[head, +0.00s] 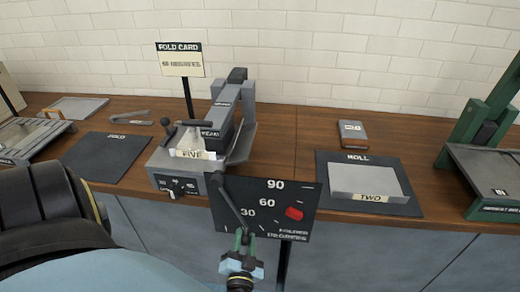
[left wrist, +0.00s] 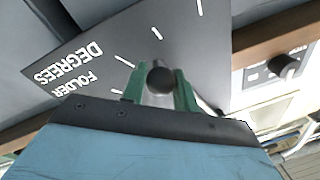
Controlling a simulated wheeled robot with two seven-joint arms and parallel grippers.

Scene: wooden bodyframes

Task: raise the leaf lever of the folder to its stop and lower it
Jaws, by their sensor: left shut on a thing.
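The folder (head: 195,160) is a grey bench machine with a raised dark leaf arm (head: 228,108) and a block marked FIVE (head: 195,154) on its bed. Its black degree board (head: 275,190) hangs at the front, marked 30, 60 and 90, with a red mark to the right. The dark leaf lever (head: 230,202) slants across the board's left part, its lower end at my left gripper (head: 241,240). In the left wrist view the green fingers (left wrist: 160,88) are shut around the lever's round black knob (left wrist: 160,80). My right gripper is not in view.
A FOLD CARD sign (head: 180,60) stands behind the folder. A green-framed machine (head: 475,130) stands far right. The dark mat (head: 105,157) on the left is bare.

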